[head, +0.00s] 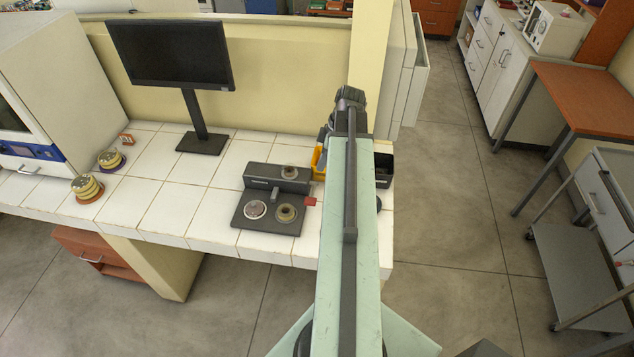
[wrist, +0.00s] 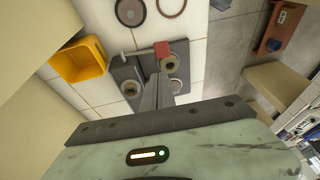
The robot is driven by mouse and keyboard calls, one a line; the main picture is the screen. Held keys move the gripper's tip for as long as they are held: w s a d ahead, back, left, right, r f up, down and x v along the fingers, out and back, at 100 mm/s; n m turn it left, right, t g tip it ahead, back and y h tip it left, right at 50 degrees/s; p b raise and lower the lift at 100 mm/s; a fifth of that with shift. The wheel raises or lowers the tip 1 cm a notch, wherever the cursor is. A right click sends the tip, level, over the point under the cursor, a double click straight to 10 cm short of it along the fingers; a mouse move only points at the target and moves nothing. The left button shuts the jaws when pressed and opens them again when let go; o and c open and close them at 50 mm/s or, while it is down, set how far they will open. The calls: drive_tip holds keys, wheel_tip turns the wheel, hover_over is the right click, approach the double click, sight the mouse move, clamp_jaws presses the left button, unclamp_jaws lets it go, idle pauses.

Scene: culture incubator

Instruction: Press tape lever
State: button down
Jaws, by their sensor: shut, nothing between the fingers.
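A dark grey device (head: 265,222) with a flat base and a raised back block stands near the front edge of the white tiled bench, with round pieces on it. A small red tab (head: 310,201), which looks like the lever's end, sticks out at its right side. In the wrist view the red tab (wrist: 162,49) sits on a thin light bar beside the dark device (wrist: 128,76). My gripper (wrist: 160,80) is shut and empty, its tips over the device and a little below the red tab in the picture. Whether it touches anything is unclear. In the head view my arm hides the fingers.
A yellow bin (wrist: 82,60) stands near the device. A dark open box (head: 383,168) is at the bench's right end. A monitor (head: 172,55) stands behind; stacked round pieces (head: 87,188) lie at left. The bench between them and the device is clear.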

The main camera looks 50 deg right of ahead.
sight(310, 199)
drive_tip(key=b+x, duration=0.4)
drive_tip(key=s+b+x, duration=0.1)
drive_tip(key=b+x, duration=0.3)
drive_tip(key=x, duration=0.1)
drive_tip(key=b+x, duration=0.4)
drive_tip(key=b, duration=0.1)
drive_tip(key=shift+s+f, duration=0.1)
drive_tip(key=shift+f, duration=0.5)
drive_tip(key=shift+r, duration=0.15)
